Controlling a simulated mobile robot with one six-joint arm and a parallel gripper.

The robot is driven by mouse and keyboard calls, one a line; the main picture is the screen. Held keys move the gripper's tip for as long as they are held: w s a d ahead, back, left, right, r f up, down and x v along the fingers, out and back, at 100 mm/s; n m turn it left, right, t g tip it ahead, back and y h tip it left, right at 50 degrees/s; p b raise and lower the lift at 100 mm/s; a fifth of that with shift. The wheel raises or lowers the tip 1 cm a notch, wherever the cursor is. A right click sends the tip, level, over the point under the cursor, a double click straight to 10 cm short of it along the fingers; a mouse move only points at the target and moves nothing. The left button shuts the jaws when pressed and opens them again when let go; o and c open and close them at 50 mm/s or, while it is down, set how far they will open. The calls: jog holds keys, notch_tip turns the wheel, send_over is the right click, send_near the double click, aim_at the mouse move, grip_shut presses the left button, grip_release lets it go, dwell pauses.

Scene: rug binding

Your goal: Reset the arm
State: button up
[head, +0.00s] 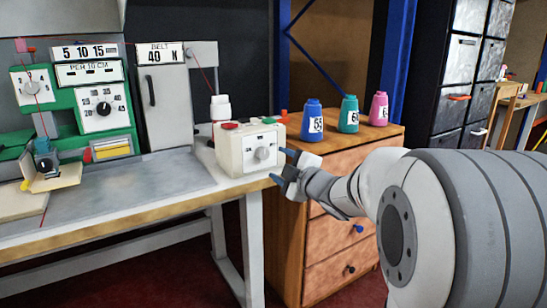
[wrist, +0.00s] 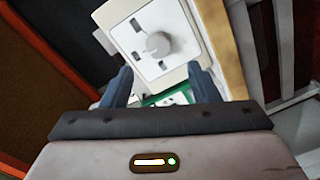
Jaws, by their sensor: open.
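My gripper (head: 281,166) is at the end of my arm, which reaches in from the right in the head view. Its two blue-grey fingers point left toward a cream control box (head: 236,157) at the right end of the worktable. In the wrist view my gripper (wrist: 160,70) is open, its fingers spread apart with nothing held between them. The box's front face (wrist: 150,18) and round grey dial (wrist: 158,44) lie beyond the fingertips. I cannot tell whether any finger touches the box.
A wooden drawer cabinet (head: 335,155) is close beside my gripper, bearing blue (head: 312,121), teal (head: 349,114) and pink (head: 379,109) thread cones. A white spool (head: 220,107) stands behind the box.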

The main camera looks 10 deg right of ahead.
jog(key=shift+s+d, duration=0.1)
jog(key=shift+s, duration=0.25)
jog(key=s+d+r+m+g+h+p, duration=0.35)
jog(key=s+r+m+h+p, duration=0.6)
jog(key=p, duration=0.85)
jog(key=s+a+r+m+g+y+p, duration=0.1)
jog(key=s+a+r+m+g+p, duration=0.1)
jog(key=s+p, duration=0.4)
jog(key=s+a+r+m+g+y+p, duration=0.1)
jog(key=s+a+r+m+g+p, duration=0.1)
jog(key=s+a+r+g+p, duration=0.1)
jog(key=s+a+r+m+g+y+p, duration=0.2)
jog(key=s+r+g+p, duration=0.3)
jog(key=s+p, duration=0.4)
jog(key=shift+s+a+m, duration=0.25)
jog(key=shift+s+m, duration=0.3)
jog(key=shift+s, duration=0.55)
